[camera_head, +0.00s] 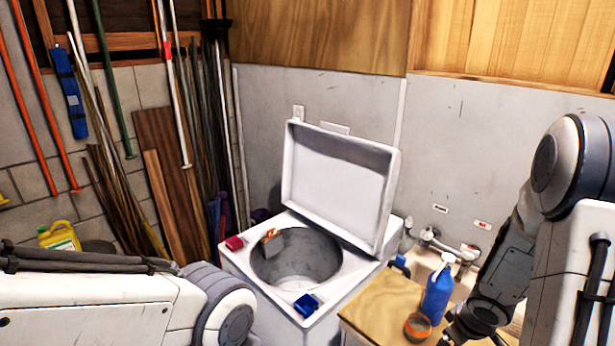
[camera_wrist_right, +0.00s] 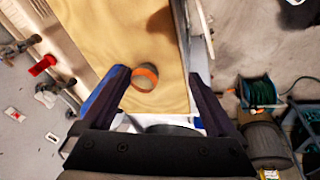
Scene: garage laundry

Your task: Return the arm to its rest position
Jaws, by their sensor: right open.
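My right arm comes in at the right of the head view, bent, with its gripper (camera_head: 462,328) low at the right edge of the wooden board, partly cut off by the frame. In the right wrist view the right gripper (camera_wrist_right: 156,74) has its fingers wide apart with nothing held. An orange-rimmed cup (camera_wrist_right: 145,78) shows between the fingers, on the board below. My left arm crosses the lower left of the head view; its gripper is not visible.
The white washer (camera_head: 235,262) stands open, with a red item (camera_head: 234,243) and a blue item (camera_head: 306,305) on its top. The wooden board (camera_head: 375,305) holds a blue bottle (camera_head: 437,292) and the cup (camera_head: 418,327), close to my right gripper. A sink tap (camera_head: 430,235) is behind.

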